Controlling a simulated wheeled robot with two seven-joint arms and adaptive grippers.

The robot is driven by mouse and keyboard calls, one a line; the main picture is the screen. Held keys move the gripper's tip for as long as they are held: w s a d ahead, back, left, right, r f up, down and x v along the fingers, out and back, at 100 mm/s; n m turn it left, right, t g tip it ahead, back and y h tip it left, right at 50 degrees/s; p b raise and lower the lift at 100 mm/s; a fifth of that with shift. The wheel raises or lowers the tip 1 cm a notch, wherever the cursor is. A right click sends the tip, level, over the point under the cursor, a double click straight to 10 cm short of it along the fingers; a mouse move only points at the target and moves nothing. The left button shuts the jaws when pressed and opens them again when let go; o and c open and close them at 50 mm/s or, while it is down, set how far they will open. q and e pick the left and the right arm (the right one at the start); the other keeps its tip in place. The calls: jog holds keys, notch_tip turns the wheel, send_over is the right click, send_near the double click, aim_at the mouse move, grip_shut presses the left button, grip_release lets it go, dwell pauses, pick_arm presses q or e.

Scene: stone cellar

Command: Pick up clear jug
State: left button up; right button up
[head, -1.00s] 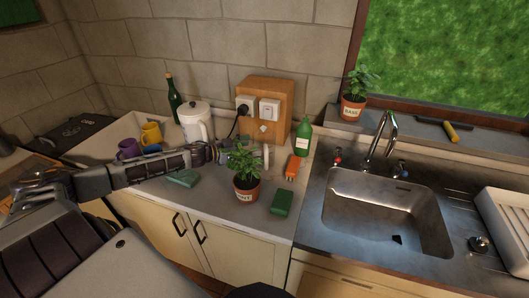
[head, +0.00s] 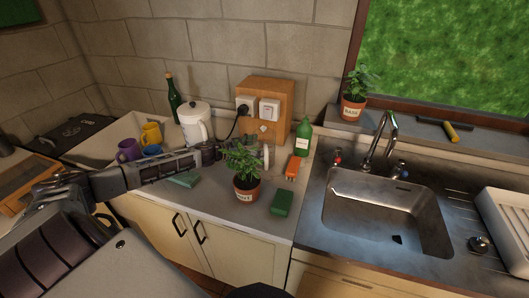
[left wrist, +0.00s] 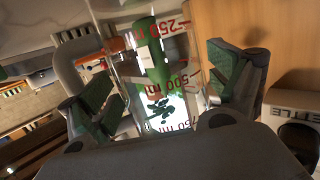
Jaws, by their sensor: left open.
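The clear jug (left wrist: 165,75) has red volume marks and shows in the left wrist view between the two green-padded fingers of my left gripper (left wrist: 165,90). The fingers stand apart on either side of it; I cannot tell whether either pad touches it. In the head view, my left gripper (head: 222,152) reaches in from the left, partly hidden behind the potted plant. There the jug is mostly hidden by the plant, with a pale handle (head: 266,156) showing to its right. My right gripper is not in view.
A potted plant (head: 247,190) stands in front of the jug. A white kettle (head: 195,124), green bottle (head: 303,138), orange object (head: 292,168) and green sponge (head: 281,203) are around it. A wooden socket board (head: 280,98) stands behind. The sink (head: 390,205) is right.

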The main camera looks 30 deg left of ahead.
pick_arm(q)
jog(key=shift+w+d+f, duration=0.1)
jog(key=shift+w+d, duration=0.25)
jog(key=shift+w, duration=0.3)
jog(key=shift+c, duration=0.5)
jog(key=c, duration=0.6)
jog(key=shift+r, duration=5)
